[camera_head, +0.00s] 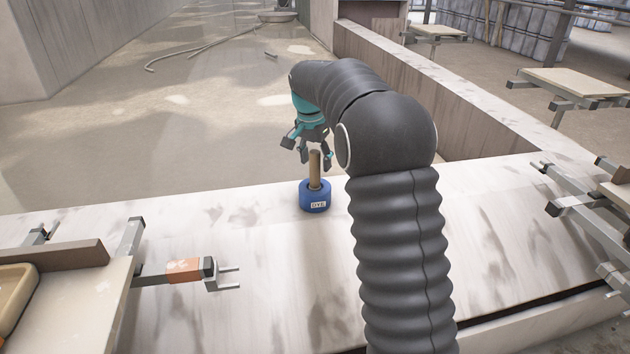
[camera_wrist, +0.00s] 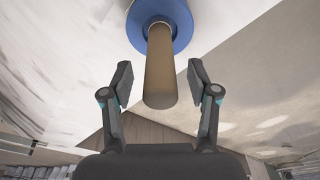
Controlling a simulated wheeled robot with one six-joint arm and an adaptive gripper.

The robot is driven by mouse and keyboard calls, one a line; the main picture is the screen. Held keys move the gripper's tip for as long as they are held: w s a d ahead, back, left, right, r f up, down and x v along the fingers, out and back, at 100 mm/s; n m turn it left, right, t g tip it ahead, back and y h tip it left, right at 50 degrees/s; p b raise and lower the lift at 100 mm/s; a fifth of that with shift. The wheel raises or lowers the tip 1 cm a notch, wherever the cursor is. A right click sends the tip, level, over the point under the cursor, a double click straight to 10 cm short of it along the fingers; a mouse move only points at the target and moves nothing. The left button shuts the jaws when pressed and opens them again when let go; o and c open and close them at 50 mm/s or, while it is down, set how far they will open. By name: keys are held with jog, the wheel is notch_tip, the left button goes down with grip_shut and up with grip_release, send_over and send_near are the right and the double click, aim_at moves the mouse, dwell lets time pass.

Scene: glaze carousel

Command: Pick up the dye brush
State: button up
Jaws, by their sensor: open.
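The dye brush shows as a brown upright handle (camera_head: 315,168) standing in a round blue holder (camera_head: 314,197) with a white label reading "DYE". The holder sits on the pale, stained counter (camera_head: 270,235). My gripper (camera_head: 305,155) is open just above and beside the top of the handle. In the wrist view the handle (camera_wrist: 160,72) reaches toward the space between my two open fingers (camera_wrist: 160,82), apart from both, with the blue holder (camera_wrist: 160,22) beyond it. The brush's lower end is hidden inside the holder.
At the left, a board on a metal frame (camera_head: 75,305) carries an arm with an orange band (camera_head: 184,270) and a small fork end. More metal frames (camera_head: 580,205) stand at the right. A low wall (camera_head: 470,100) runs behind my arm. The counter around the holder is clear.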

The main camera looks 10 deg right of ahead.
jog(key=shift+f, duration=0.4)
grip_shut()
jog(key=shift+r, duration=0.1)
